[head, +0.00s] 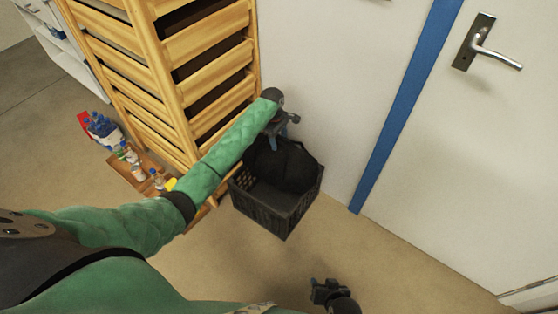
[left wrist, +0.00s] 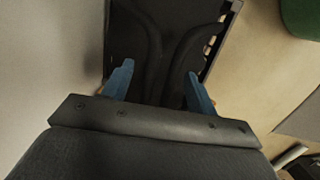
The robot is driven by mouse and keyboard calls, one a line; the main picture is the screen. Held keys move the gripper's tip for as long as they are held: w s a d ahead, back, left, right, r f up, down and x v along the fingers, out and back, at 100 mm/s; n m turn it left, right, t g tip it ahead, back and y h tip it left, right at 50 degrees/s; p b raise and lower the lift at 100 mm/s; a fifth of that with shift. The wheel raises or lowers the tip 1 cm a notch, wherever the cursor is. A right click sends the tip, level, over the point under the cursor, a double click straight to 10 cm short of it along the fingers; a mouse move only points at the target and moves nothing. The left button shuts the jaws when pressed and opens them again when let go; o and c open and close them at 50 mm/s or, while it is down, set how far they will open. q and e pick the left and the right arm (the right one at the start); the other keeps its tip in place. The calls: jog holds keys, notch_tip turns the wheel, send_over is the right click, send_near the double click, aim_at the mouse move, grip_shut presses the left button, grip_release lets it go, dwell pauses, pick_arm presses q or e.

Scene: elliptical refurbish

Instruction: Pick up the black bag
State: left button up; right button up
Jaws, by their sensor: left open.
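The black bag (head: 288,166) sits inside a dark plastic crate (head: 282,213) on the floor by the wall. In the left wrist view the bag (left wrist: 165,45) lies ahead of the fingers, its dark folds or straps showing. My left gripper (head: 283,140) is above the crate, over the bag's back edge. Its two blue fingers (left wrist: 158,88) are spread apart with nothing held between them. Whether a fingertip touches the bag cannot be told. My right gripper (head: 325,291) is low in the head view, away from the crate, and its jaw state is unclear.
A wooden drawer rack (head: 185,75) stands close left of the crate, beside my left forearm. A wooden tray (head: 146,173) with bottles is on the floor further left. A white door (head: 480,130) with a handle is right. The floor in front of the crate is clear.

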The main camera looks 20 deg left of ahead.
pick_arm(q)
notch_tip(320, 180, down, 2)
jog(key=shift+d+f, duration=0.15)
jog(key=shift+f, duration=0.05)
jog(key=shift+c, duration=0.2)
grip_shut()
jog(key=shift+r, duration=0.1)
jog(key=shift+r, duration=0.1)
